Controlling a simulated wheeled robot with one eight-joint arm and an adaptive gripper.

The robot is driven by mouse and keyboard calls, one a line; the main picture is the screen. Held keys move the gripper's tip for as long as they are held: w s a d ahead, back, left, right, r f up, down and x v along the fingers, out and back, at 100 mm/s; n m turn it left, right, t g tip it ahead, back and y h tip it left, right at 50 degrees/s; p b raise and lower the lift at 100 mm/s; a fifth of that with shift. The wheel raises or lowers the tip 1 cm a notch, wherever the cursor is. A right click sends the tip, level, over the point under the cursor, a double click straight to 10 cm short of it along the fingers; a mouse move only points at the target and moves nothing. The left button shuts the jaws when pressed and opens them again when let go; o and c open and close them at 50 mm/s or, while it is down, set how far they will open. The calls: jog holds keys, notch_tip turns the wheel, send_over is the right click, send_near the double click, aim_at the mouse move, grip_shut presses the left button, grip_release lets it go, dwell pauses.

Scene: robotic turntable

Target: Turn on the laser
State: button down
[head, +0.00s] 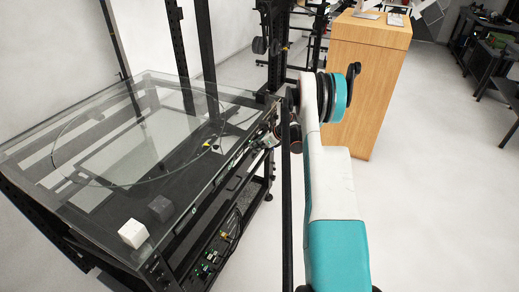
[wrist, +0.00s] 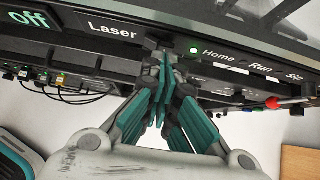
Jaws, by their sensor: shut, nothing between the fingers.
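In the wrist view, a black front panel (wrist: 100,25) carries a white "Laser" label (wrist: 113,29) and a teal "off" display (wrist: 28,19) to its left. A green-lit round spot (wrist: 194,50) sits right of the label, beside the word "Home". My gripper (wrist: 163,60) is shut and empty, its fingertips at the panel just right of and below the "Laser" label. The fingertips cover the spot there, so I cannot tell whether they touch a control. In the head view, my gripper (head: 266,139) is small at the right edge of the glass-topped turntable (head: 110,150).
"Run" and a partly cut-off label follow to the right on the panel. A red-tipped part (wrist: 272,102) juts out below them. A white cube (head: 133,233) and a dark cube (head: 160,208) are at the glass's near corner. A wooden cabinet (head: 365,85) stands behind my arm.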

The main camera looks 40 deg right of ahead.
jog(key=shift+w+n+y, duration=0.3)
jog(key=shift+w+n, duration=0.1)
jog(key=shift+s+a+b, duration=0.1)
jog(key=shift+b, duration=0.2)
jog(key=shift+s+a, duration=0.35)
jog(key=shift+a, duration=0.25)
